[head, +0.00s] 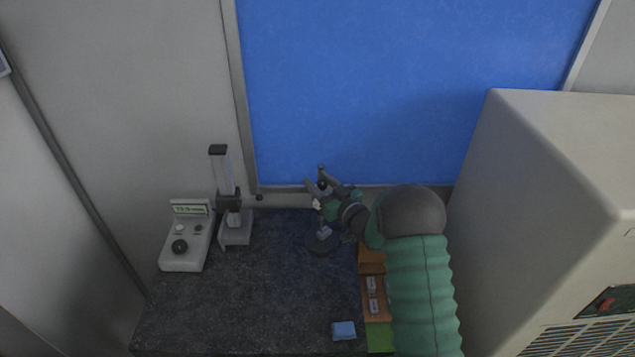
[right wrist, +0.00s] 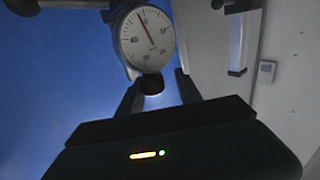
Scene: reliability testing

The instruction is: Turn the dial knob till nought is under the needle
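The dial gauge (right wrist: 147,38) has a round white face in the right wrist view. Its thin needle points up and slightly left, close to the 0 mark; I cannot tell whether it is exactly on it. A dark round knob (right wrist: 153,84) sits below the face. My right gripper (right wrist: 158,88) has its two dark fingers apart, one on each side of the knob, with gaps visible. In the head view my right gripper (head: 321,196) is at the gauge stand (head: 320,243), and it partly hides the gauge. My left gripper is not in view.
A white device with a small display (head: 185,245) and a column stand (head: 236,232) are at the left of the dark table (head: 255,300). An orange and green tray (head: 378,335) and a blue block (head: 343,330) are at the front right. A large beige cabinet (head: 550,200) stands right.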

